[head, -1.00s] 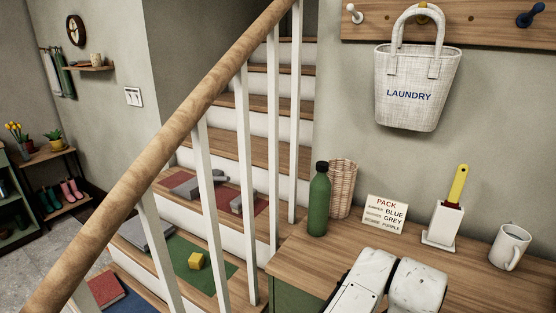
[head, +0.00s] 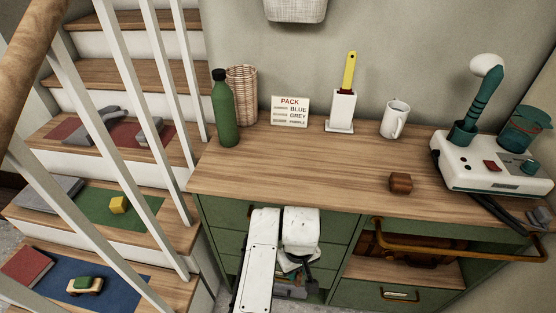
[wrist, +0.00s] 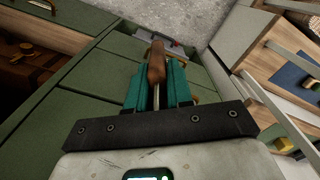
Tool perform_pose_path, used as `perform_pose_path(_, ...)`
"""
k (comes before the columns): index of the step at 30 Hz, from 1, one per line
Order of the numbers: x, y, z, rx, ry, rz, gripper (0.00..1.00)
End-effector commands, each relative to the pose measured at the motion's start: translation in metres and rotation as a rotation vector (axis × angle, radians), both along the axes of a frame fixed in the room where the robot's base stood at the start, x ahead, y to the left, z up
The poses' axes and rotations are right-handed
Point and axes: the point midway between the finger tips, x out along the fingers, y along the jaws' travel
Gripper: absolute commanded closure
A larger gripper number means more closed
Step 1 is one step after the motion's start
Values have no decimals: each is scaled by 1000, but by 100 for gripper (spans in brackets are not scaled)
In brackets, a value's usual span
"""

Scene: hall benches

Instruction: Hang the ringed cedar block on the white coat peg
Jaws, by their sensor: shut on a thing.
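In the wrist view, my gripper (wrist: 157,88) has its teal fingers shut on a brown wooden-looking thing (wrist: 157,62). It is long and rounded, with a thin pale strip between the fingers. I cannot tell whether it is the ringed cedar block. In the head view, my white arm reaches down in front of the green drawers, and what my gripper holds there is too small to tell. A small reddish-brown block (head: 400,183) lies on the bench top, apart from my gripper; no ring is clear on it. The white coat peg is out of view.
A brass rail (head: 450,250) juts out at the right. Stair balusters stand left.

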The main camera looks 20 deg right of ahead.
Motion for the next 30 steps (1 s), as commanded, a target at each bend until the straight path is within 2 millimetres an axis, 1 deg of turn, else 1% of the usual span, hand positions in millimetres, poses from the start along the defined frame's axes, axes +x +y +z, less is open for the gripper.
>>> perform_pose_path(2, 1, -1, 1, 0, 0, 4, 100)
perform_pose_path(5, 4, -3, 10, -2, -2, 31, 100)
perform_pose_path(8, 10, -8, 27, -6, -1, 90, 100)
perform_pose_path(11, 17, -16, 53, -11, 0, 180, 100)
perform_pose_path(15, 25, -32, 95, -19, 6, 319, 100)
perform_pose_path(19, 28, -49, 135, -25, 11, 439, 100)
perform_pose_path(25, 26, -78, 196, -26, 15, 610, 100)
perform_pose_path(30, 17, -102, 248, -20, 15, 743, 100)
